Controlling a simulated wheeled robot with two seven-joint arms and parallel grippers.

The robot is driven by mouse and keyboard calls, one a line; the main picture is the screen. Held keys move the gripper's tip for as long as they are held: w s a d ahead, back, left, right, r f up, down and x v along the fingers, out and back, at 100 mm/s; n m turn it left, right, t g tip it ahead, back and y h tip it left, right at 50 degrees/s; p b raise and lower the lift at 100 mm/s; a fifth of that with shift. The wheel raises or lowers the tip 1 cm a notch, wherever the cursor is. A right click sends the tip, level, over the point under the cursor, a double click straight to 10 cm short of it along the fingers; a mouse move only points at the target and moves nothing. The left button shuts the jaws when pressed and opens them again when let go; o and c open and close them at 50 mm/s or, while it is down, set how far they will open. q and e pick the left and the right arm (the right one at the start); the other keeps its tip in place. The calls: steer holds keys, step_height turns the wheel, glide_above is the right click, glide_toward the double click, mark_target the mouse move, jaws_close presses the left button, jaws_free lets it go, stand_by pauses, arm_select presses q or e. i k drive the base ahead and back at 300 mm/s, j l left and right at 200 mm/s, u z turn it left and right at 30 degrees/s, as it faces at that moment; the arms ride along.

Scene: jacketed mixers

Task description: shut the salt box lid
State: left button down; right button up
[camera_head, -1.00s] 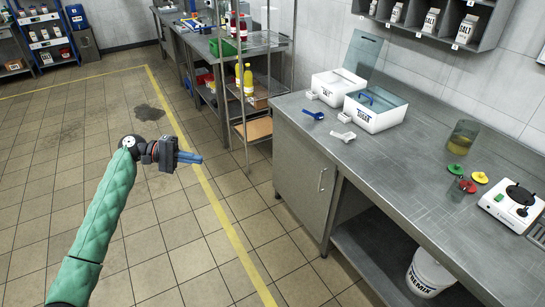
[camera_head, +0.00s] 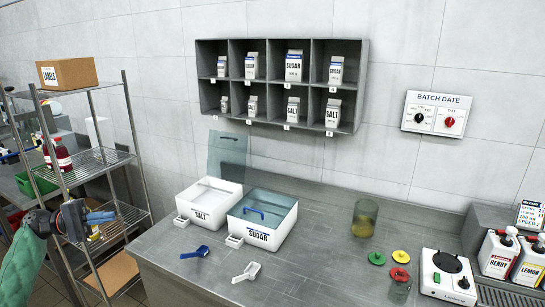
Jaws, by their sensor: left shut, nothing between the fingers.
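The white salt box (camera_head: 208,203) stands at the back left of the steel counter, labelled SALT. Its clear bluish lid (camera_head: 227,154) stands up, open, at the back of the box near the wall. The sugar box (camera_head: 262,232) is beside it on the right, with its clear lid (camera_head: 268,205) down and a blue handle on top. My left gripper (camera_head: 100,217) is shut and empty at the left edge, in front of the wire rack and left of the salt box, apart from it. My right gripper is not in view.
A blue scoop (camera_head: 195,252) and a white scoop (camera_head: 247,272) lie in front of the boxes. A wire rack (camera_head: 103,162) stands left of the counter. A wall shelf (camera_head: 281,85) with cartons hangs above. A glass jar (camera_head: 366,218), coloured discs and a hotplate (camera_head: 447,275) are on the right.

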mark_target(207, 203)
steer(key=i+j+z, duration=0.4)
steer(key=j, duration=0.45)
steer(key=i+j+z, duration=0.45)
steer(key=j, duration=0.45)
steer(key=j+z, duration=0.4)
steer(key=j, duration=0.6)
steer(key=j+z, duration=0.4)
steer(key=j, duration=0.65)
